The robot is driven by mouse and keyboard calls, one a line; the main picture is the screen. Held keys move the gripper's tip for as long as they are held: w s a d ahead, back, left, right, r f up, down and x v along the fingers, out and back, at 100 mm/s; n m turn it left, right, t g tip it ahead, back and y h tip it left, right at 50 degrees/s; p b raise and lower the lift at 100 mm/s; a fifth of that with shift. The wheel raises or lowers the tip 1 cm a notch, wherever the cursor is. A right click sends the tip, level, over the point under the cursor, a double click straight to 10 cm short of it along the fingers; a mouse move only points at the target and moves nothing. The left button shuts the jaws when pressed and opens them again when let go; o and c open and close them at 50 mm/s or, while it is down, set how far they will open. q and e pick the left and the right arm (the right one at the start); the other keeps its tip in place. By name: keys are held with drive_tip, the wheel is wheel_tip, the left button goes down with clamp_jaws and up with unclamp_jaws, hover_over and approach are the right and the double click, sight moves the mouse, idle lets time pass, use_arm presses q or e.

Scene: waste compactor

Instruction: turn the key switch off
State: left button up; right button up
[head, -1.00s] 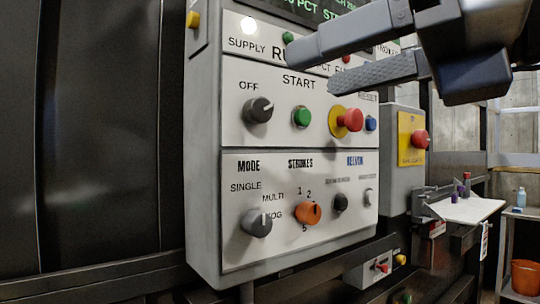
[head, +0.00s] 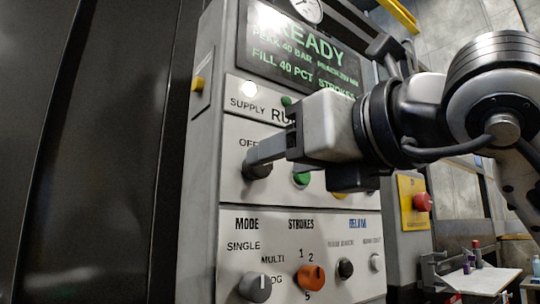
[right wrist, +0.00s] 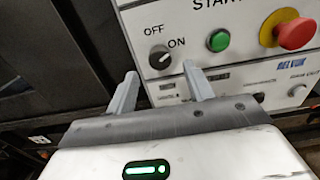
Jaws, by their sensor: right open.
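The key switch is a dark round knob (head: 257,165) under the OFF label on the grey control panel (head: 235,198). It also shows in the right wrist view (right wrist: 159,57), with OFF at its upper left and ON at its right. A light mark on the knob points toward the upper right, on the ON side. My right gripper (head: 268,149) is open and empty in front of the knob, partly covering it in the head view. In the right wrist view its two fingertips (right wrist: 160,70) stand apart either side of the knob; contact cannot be told. My left gripper is out of view.
Below are a grey mode knob (head: 255,287) and an orange strokes knob (head: 311,277). A lit display (head: 300,50) is above.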

sight(270, 164)
drive_tip(key=shift+x, duration=1.95)
drive_tip(key=c, duration=1)
